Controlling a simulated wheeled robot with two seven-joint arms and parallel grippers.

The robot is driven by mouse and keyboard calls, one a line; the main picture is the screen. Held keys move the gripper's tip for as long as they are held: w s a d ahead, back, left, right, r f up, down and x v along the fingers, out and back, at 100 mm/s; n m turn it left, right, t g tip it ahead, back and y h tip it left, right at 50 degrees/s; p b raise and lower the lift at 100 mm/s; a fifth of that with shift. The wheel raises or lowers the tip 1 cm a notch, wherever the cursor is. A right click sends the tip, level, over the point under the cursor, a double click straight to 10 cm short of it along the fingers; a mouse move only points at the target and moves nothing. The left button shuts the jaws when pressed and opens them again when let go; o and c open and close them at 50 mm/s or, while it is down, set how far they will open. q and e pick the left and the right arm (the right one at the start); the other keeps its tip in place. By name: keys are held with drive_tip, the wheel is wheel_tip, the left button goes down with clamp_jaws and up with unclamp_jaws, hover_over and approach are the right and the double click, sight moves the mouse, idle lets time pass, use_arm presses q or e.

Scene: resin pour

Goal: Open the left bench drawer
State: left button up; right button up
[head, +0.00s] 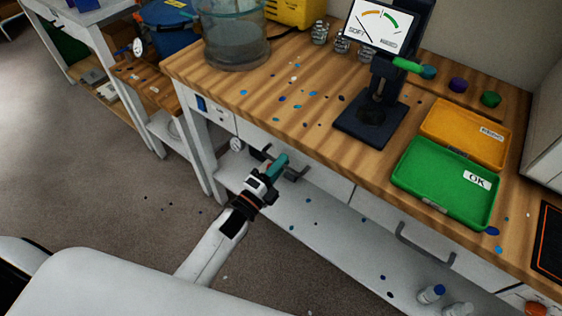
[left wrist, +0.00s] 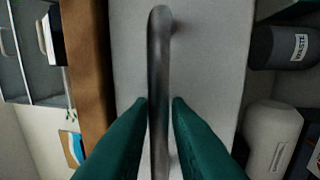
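The left bench drawer (head: 325,182) has a pale front under the wooden worktop and looks flush with the bench. Its bar handle (head: 262,154) is partly hidden by my left gripper (head: 279,166), which reaches in from the lower left. In the left wrist view, the grey metal handle (left wrist: 159,50) runs upright across the pale drawer front (left wrist: 210,60). The teal fingers of my left gripper (left wrist: 160,103) lie close along both sides of the bar and appear closed on it. My right gripper is not in view.
The worktop (head: 300,75) holds a green tray (head: 420,172), an orange tray (head: 450,125), a dial gauge stand and a clear pot (head: 235,45). A second drawer handle (head: 425,245) is to the right. A lower shelf (head: 330,235) runs beneath, with bottles at its right end.

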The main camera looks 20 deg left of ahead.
use_arm(q)
drive_tip(key=shift+w+d+r, duration=0.1)
drive_tip(key=shift+w, duration=0.2)
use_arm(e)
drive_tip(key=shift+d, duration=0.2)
use_arm(q)
clamp_jaws()
drive_tip(key=shift+s, duration=0.1)
